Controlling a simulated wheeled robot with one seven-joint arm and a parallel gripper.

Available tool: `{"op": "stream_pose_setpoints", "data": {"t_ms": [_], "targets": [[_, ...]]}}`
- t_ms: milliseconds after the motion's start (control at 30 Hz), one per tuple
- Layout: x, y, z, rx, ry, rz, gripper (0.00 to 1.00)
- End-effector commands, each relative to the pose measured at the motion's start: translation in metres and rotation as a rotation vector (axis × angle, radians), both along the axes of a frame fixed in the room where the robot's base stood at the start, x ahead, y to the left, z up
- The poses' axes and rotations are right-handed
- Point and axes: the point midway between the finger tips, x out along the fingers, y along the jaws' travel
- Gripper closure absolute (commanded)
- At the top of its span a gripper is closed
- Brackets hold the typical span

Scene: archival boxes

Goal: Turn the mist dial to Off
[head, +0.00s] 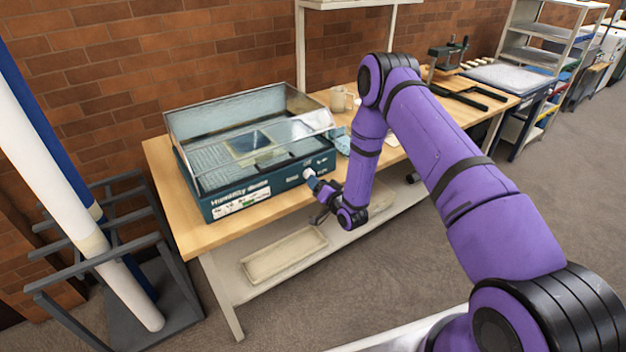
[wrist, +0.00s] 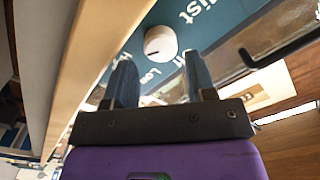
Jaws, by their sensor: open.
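The mist dial (wrist: 160,43) is a round white knob on the teal front panel of the humidity chamber (head: 240,200). In the head view the dial (head: 309,173) sits near the panel's right part. In the wrist view, part of the word "Mist" and a label starting "Lo" show beside it. A small dark mark shows on the knob, but I cannot tell which setting it points to. My gripper (wrist: 159,63) is open and empty, its two fingers pointing at the dial from either side, apparently short of it. In the head view my gripper (head: 318,186) is in front of the panel.
The chamber's clear lid (head: 270,125) stands over it on the wooden table (head: 165,165). Mugs (head: 340,99) stand behind to the right. A low shelf with a tray (head: 285,254) lies under the table. A rack with long rolls (head: 110,270) stands at left.

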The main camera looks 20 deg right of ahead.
Motion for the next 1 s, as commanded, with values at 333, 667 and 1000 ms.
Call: {"op": "stream_pose_setpoints", "data": {"t_ms": [333, 667, 1000], "targets": [[0.030, 0.010, 0.000, 0.000, -0.001, -0.001, 0.49], [0.031, 0.010, 0.000, 0.000, 0.001, -0.001, 0.61], [0.031, 0.010, 0.000, -0.011, -0.004, 0.000, 0.84]]}}
